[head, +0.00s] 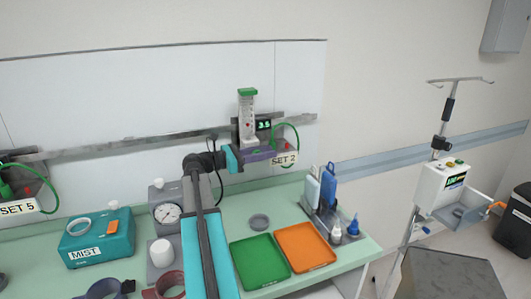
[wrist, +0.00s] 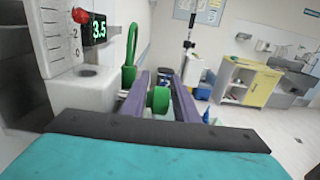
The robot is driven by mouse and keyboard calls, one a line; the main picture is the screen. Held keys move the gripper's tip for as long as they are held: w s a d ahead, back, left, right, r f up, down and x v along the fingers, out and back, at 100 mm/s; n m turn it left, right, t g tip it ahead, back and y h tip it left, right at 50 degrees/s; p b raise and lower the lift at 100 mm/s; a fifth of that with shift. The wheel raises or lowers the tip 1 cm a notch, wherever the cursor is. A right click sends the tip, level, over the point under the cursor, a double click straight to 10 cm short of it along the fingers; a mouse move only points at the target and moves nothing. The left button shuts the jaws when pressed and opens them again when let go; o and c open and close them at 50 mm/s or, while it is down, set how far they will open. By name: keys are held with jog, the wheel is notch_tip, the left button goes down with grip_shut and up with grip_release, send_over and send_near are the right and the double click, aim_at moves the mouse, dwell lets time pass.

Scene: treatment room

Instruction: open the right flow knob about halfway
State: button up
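The right flow unit is the white flowmeter (head: 248,120) with a green top above the SET 2 label (head: 284,159). Its display (wrist: 97,27) reads 3.5. In the wrist view a red ball (wrist: 80,15) sits in the scale tube, above the lowest marks. The green flow knob (wrist: 158,99) lies between the two purple fingers of my gripper (wrist: 160,92). In the head view my gripper (head: 258,155) is at the unit's base and hides the knob.
A green hose (wrist: 130,50) rises beside the fingers. A second unit labelled SET 5 (head: 17,208) is at the far left. On the counter are a teal MIST box (head: 97,236), a gauge (head: 167,213), a green tray (head: 260,262), an orange tray (head: 304,248) and a bottle caddy (head: 324,212).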

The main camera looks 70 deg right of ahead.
grip_shut()
jog(key=shift+r+g+h, duration=0.1)
jog(key=shift+g+h, duration=0.4)
jog(key=shift+g, duration=0.1)
jog(key=shift+o, duration=1.5)
grip_release()
jog(key=shift+a+r, duration=0.1)
jog(key=b+v, duration=0.2)
jog(key=v, duration=0.5)
jog(key=shift+w, duration=0.2)
